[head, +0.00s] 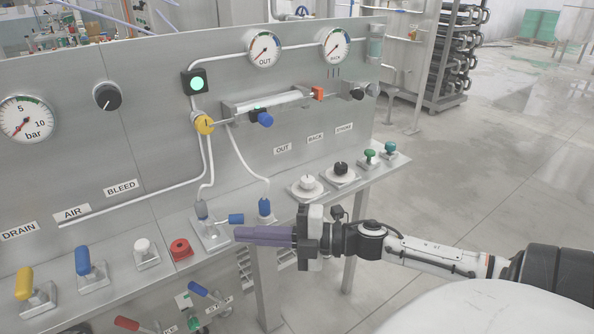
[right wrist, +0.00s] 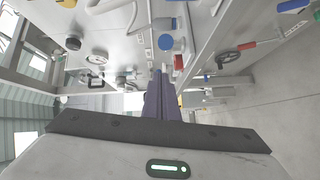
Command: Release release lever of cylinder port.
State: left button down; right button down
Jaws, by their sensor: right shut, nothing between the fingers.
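On the front ledge, a hose coupling with a blue-grey collar (head: 201,211) stands on a metal plate (head: 211,238). A short blue lever (head: 236,218) sticks out to the right from beside it; I take this as the port's release lever. A second blue-collared hose coupling (head: 264,208) stands to its right. My right gripper (head: 237,236) is shut and empty, its purple-grey fingers pointing left, just below the blue lever in the head view. I cannot tell whether they touch it. In the right wrist view, the closed fingers (right wrist: 160,84) point towards the panel hardware. My left gripper is not in view.
A red button (head: 181,249), a white knob (head: 145,248) and blue and yellow levers (head: 83,262) line the ledge to the left. Open floor lies to the right.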

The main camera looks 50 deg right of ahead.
jog(key=a+b+v, duration=0.1)
jog(key=v, duration=0.9)
jog(key=shift+s, duration=0.35)
notch_tip(320, 180, down, 17)
jog(key=s+a+m+h, duration=0.2)
jog(key=m+h, duration=0.6)
jog(key=m, duration=0.7)
jog(key=s+a+f+m+g, duration=0.2)
jog(key=s+a+f+m, duration=0.1)
jog(key=a, duration=0.5)
jog(key=s+a+f+m+g, duration=0.3)
jog(key=s+a+f, duration=0.1)
jog(key=a+f, duration=0.4)
jog(key=shift+s+a+f+g, duration=0.2)
jog(key=shift+s+a+g, duration=0.15)
jog(key=shift+a, duration=0.25)
